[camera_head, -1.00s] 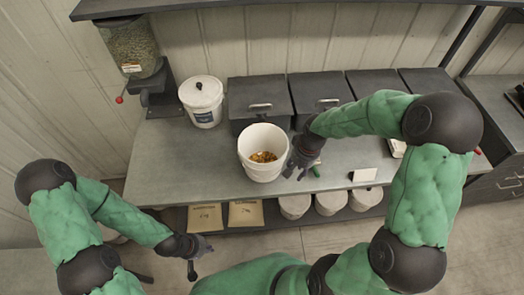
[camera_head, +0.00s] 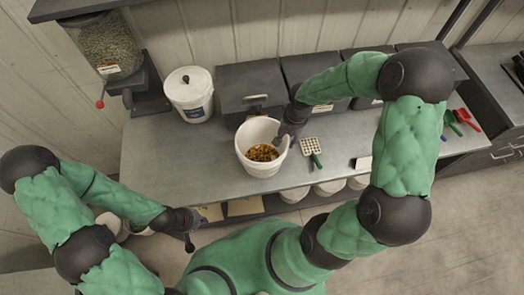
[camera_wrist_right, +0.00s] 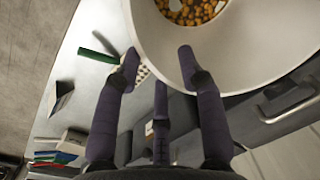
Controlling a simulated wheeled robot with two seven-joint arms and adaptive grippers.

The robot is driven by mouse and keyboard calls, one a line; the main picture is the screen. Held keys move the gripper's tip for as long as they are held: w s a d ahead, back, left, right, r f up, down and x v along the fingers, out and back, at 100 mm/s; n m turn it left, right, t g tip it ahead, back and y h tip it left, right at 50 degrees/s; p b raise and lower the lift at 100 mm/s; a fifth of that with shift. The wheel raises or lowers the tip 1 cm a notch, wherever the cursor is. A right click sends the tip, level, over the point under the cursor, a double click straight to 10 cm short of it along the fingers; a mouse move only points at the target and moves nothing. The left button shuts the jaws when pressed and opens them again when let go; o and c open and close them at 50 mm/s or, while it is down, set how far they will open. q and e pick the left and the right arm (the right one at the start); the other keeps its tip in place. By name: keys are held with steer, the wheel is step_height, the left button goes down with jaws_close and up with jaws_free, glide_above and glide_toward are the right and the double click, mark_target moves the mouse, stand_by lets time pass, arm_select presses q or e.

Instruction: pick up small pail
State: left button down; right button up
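The small white pail (camera_head: 252,163) stands upright and open on the grey bench, with orange-brown seeds inside. It fills the top of the right wrist view (camera_wrist_right: 265,45). My right gripper (camera_head: 287,140) is at the pail's right rim. In the right wrist view its fingers (camera_wrist_right: 158,58) are spread apart; one fingertip overlaps the pail's wall and another lies outside the pail. I cannot tell if they touch it. My left gripper (camera_head: 188,232) hangs low in front of the bench, away from the pail; its opening is unclear.
A lidded white bucket (camera_head: 190,96) and dark bins (camera_head: 250,88) stand behind the pail. A green-handled sieve (camera_head: 311,150) lies right of it. Coloured scoops (camera_head: 458,120) lie further right. A seed dispenser (camera_head: 112,50) is at the left. The bench left of the pail is clear.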

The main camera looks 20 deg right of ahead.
steer(key=shift+w+f, duration=0.15)
steer(key=shift+f, duration=0.45)
steer(key=f, duration=0.4)
steer(key=shift+s+a+f, duration=0.1)
steer(key=shift+s+a, duration=0.05)
steer(key=shift+s, duration=0.15)
steer(key=shift+w+f, duration=0.1)
steer(key=shift+f, duration=0.2)
jaws_close()
